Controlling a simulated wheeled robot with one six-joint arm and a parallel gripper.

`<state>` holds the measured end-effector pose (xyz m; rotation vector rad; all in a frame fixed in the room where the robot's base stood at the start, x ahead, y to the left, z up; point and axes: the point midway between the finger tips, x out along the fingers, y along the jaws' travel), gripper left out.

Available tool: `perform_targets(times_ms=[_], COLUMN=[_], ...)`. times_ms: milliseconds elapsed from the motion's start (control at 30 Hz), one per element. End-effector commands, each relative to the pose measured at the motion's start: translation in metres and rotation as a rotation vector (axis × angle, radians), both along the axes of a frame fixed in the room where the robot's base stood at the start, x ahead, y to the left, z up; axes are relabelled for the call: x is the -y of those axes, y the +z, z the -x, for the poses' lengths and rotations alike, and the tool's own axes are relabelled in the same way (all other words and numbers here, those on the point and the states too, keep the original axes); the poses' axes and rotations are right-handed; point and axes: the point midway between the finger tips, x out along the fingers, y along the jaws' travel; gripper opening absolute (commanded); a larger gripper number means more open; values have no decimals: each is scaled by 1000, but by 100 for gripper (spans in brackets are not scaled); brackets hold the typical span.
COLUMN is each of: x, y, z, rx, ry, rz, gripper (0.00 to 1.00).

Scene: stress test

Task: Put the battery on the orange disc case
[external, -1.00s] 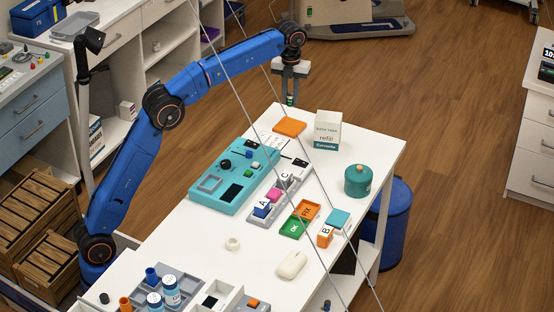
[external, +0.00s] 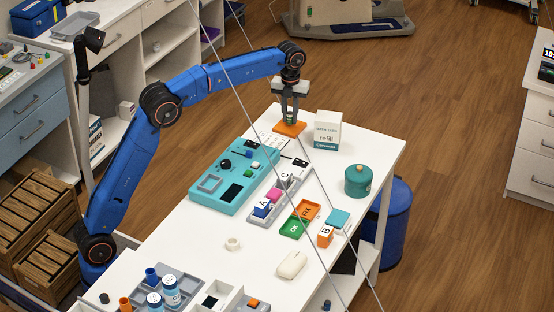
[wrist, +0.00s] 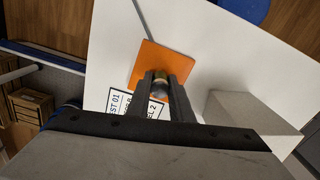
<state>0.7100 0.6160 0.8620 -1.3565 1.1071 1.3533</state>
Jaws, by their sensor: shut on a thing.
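The orange disc case (external: 291,129) lies flat at the far end of the white table. It also shows in the wrist view (wrist: 152,58). My gripper (external: 290,120) points down over the case and is shut on the battery (external: 290,121), a small cylinder with green on it. In the wrist view the battery's brassy end (wrist: 160,75) shows between my fingertips (wrist: 161,82), in front of the orange surface. The battery is at or just above the case; I cannot tell whether they touch. My fingers hide part of the battery.
A white and teal refill box (external: 327,131) stands close to the right of the case. A teal control panel (external: 233,175) and a grey tray with lettered blocks (external: 280,192) lie nearer. A teal round pot (external: 358,181) stands at the right. Thin cables cross the external view.

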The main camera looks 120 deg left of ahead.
Motion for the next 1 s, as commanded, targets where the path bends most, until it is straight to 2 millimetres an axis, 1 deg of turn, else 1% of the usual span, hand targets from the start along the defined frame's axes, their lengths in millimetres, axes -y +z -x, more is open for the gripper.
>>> perform_targets(times_ms=[100, 467, 500, 567, 600, 867, 1000], x=[0, 0, 0, 0, 0, 0, 0], y=[-6, -9, -9, -9, -9, -9, -2], z=[0, 0, 0, 0, 0, 0, 0], rx=[0, 0, 0, 0, 0, 0, 0], ry=[0, 0, 0, 0, 0, 0, 0], rz=[0, 0, 0, 0, 0, 0, -1], gripper=[0, 0, 22, 36, 38, 38, 38])
